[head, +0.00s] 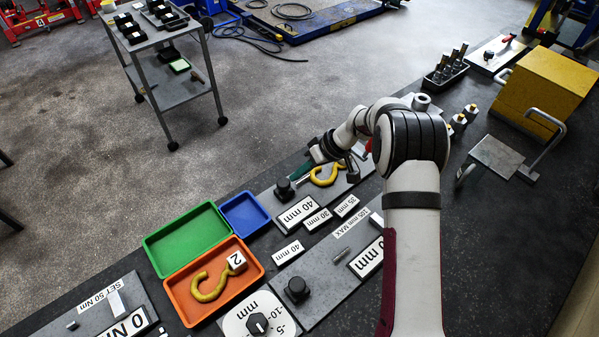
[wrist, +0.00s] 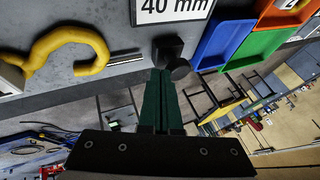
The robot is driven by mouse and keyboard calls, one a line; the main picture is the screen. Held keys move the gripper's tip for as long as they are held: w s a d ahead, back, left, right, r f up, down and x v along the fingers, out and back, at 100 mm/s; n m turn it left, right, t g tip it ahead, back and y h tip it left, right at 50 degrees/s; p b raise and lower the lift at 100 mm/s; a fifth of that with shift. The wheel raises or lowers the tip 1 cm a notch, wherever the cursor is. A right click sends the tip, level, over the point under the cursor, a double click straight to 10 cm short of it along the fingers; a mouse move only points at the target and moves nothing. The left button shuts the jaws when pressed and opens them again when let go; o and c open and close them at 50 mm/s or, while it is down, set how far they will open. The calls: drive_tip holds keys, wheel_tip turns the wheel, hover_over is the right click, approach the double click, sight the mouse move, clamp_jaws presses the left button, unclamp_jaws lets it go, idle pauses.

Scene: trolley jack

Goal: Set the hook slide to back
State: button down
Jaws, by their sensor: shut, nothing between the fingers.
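A black block with a round knob (head: 284,190), which appears to be the hook slide, sits at the left end of a grey plate with a yellow hook (head: 326,176). In the wrist view the black block (wrist: 167,50) stands at the end of a thin metal rod (wrist: 125,56), with the yellow hook (wrist: 75,48) to its left. My gripper (head: 296,179) has green fingers and is shut and empty. In the wrist view its fingertips (wrist: 161,73) are right beside the black block and its knob; I cannot tell whether they touch. My arm hides part of the plate.
A 40 mm label (head: 297,212) lies in front of the knob. Blue (head: 262,222), green (head: 150,240) and orange (head: 258,266) trays stand to the left; the orange one holds another yellow hook. A second plate with a black knob (head: 297,289) is nearer.

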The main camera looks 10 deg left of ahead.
sight(285, 190)
drive_tip(key=shift+s+a, duration=1.65)
drive_tip(key=shift+a, duration=0.05)
drive_tip(key=w+d, duration=0.1)
drive_tip(key=d, duration=0.1)
drive_tip(key=w+d, duration=0.1)
drive_tip(key=shift+w+d+r, duration=0.25)
drive_tip(key=shift+w+r, duration=0.05)
drive_tip(key=shift+w, duration=0.05)
drive_tip(key=v, duration=1)
